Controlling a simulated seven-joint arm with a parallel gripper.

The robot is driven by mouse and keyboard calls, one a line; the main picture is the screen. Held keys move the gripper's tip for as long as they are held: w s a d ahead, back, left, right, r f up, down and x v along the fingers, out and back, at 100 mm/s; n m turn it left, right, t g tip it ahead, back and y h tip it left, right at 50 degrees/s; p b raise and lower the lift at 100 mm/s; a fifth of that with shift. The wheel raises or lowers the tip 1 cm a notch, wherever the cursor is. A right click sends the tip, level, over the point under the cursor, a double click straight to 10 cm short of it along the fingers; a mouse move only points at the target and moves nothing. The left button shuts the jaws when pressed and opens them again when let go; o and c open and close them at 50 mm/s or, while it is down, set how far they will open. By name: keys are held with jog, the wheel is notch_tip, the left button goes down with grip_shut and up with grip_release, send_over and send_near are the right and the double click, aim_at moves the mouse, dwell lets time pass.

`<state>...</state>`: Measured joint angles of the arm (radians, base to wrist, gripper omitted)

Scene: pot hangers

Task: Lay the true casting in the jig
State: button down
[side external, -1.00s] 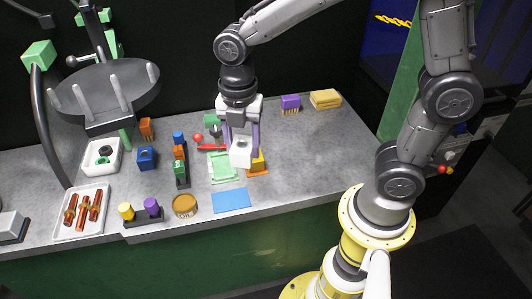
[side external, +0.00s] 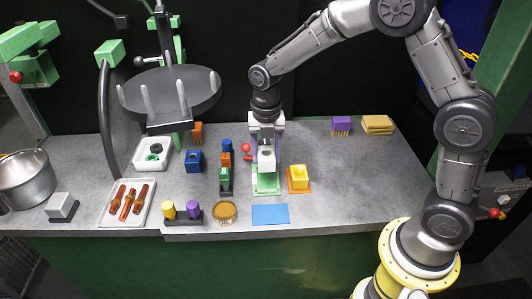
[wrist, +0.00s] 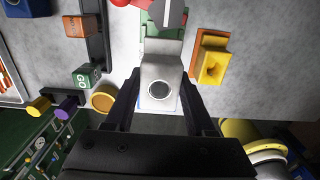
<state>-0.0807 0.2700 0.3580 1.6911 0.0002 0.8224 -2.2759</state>
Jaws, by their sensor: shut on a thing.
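My gripper (side external: 265,151) is shut on a pale grey-white block with a round hole in its top, the casting (side external: 267,163). In the wrist view the casting (wrist: 160,76) sits between the two dark fingers. The light green jig (side external: 266,188) lies on the bench below it. The casting covers part of the jig in the side view; in the wrist view some of the green jig (wrist: 163,30) shows beyond the casting. I cannot tell whether casting and jig touch.
A yellow block (side external: 299,174) on an orange base stands close right of the jig. A dark rack with stacked cubes (side external: 225,176) stands close left. A blue mat (side external: 270,214) lies in front. A red ball (side external: 246,147) is behind. The bench further right is mostly clear.

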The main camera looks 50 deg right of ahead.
jog(key=shift+f, duration=3.15)
